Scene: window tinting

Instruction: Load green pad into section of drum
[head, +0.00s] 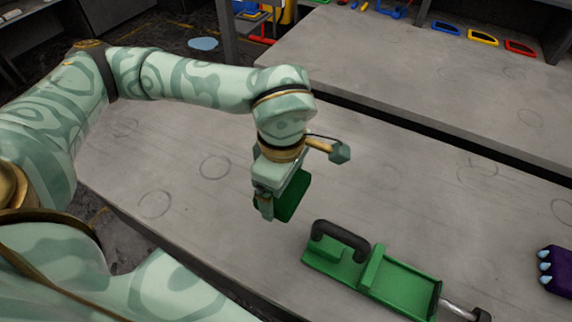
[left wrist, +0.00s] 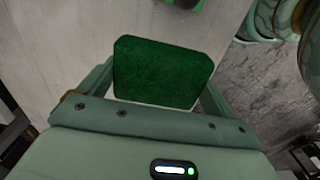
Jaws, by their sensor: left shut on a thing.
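My left gripper (head: 268,208) is shut on a dark green pad (head: 293,196) and holds it above the grey table, left of the middle. In the left wrist view the pad (left wrist: 160,70) is flat, with rounded corners and a pale lower edge, and lies between the two fingers. A green tool (head: 400,283) with a black curved handle (head: 342,238) and a shallow open tray lies on the table, right of and nearer than the gripper. I see nothing that is clearly a drum. My right gripper is not in view.
A purple object (head: 556,268) with light blue tips is at the right edge. A second table (head: 420,80) stands behind a dark gap, with blue, yellow and red frames (head: 483,37) at its back. The near table is clear left of the green tool.

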